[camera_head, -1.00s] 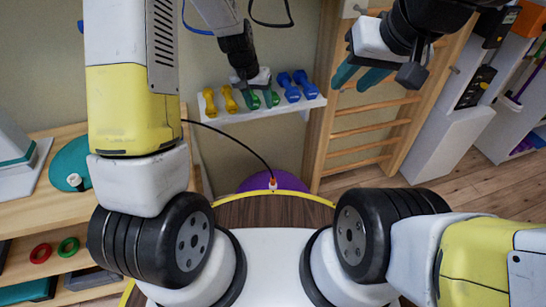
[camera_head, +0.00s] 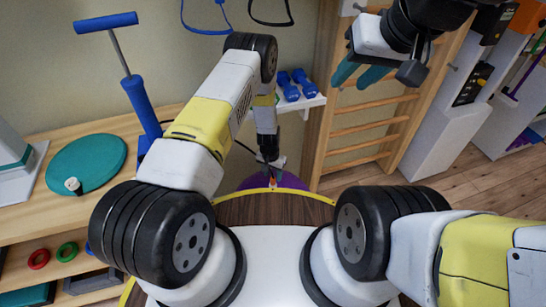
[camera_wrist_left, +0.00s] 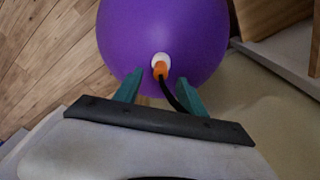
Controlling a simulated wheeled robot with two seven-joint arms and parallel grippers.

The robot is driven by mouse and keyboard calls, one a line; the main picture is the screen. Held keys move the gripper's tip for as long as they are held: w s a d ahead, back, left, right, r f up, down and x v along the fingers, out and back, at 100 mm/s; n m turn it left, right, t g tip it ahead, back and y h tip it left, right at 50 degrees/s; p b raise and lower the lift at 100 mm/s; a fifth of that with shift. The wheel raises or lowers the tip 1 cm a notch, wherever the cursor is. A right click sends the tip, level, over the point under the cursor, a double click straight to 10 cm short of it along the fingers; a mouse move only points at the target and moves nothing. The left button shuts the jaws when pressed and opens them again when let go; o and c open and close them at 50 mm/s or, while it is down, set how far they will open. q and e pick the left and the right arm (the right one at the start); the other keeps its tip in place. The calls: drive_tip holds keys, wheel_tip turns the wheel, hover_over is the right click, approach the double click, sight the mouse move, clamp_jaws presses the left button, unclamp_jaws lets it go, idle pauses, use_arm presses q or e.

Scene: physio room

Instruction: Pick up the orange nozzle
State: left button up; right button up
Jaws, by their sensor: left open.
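The orange nozzle (camera_head: 273,182) sits on the purple ball (camera_head: 254,183), at the end of a black hose. In the left wrist view the nozzle (camera_wrist_left: 160,69) meets a white ring on the ball (camera_wrist_left: 190,30). My left gripper (camera_head: 275,166) is open just above the nozzle, its teal fingers (camera_wrist_left: 159,84) either side of the nozzle and hose in the wrist picture. I cannot tell if they touch anything. My right gripper (camera_head: 359,74) is open, empty and raised at the upper right.
A blue pump (camera_head: 143,107) stands on the wooden shelf unit (camera_head: 115,130) at left, beside a green disc (camera_head: 86,163). A white rack (camera_head: 308,104) with blue dumbbells (camera_head: 289,87) is on the wall. Wooden wall bars (camera_head: 372,133) stand right of the ball.

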sight(273, 178)
use_arm(q)
drive_tip(key=f, duration=0.5)
drive_tip(key=shift+w+d, duration=0.1)
drive_tip(key=shift+w, duration=0.3)
clamp_jaws()
